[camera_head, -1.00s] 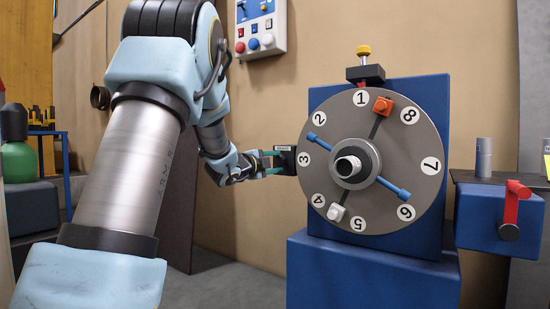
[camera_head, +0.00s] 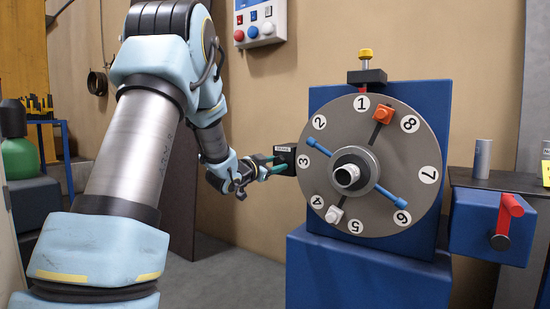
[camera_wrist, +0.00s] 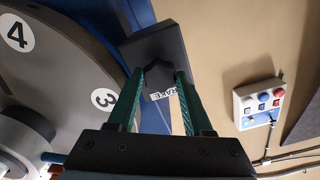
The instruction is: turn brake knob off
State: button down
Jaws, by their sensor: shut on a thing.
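The brake unit is a black block (camera_head: 286,157) with a small white label, at the left edge of the numbered grey disc, beside the 3. In the wrist view the block (camera_wrist: 152,40) fills the top middle, and a dark knob (camera_wrist: 158,70) stands out from it. My gripper (camera_head: 272,164) reaches it from the left in the head view. Its two green fingers (camera_wrist: 160,74) lie on either side of the knob and are shut on it. The knob itself is hidden in the head view.
The big disc (camera_head: 385,130) has a hub and blue, orange and white handles. A blue box with a red lever (camera_head: 508,212) stands at right. A control box (camera_head: 260,20) hangs on the wall. The floor between my arm and the blue pedestal (camera_head: 370,270) is clear.

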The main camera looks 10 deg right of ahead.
jog(key=n+p, duration=0.2)
jog(key=n, duration=0.1)
jog(key=shift+r+n+p, duration=0.15)
jog(key=shift+n+p, duration=0.2)
jog(key=shift+n, duration=0.05)
jog(key=shift+n+p, duration=1.4)
jog(key=shift+n, duration=0.6)
jog(key=shift+f, duration=0.2)
jog(key=shift+c, duration=1.5)
grip_release()
jog(key=v, duration=1)
jog(key=shift+s+a, duration=0.25)
jog(key=shift+s, duration=0.1)
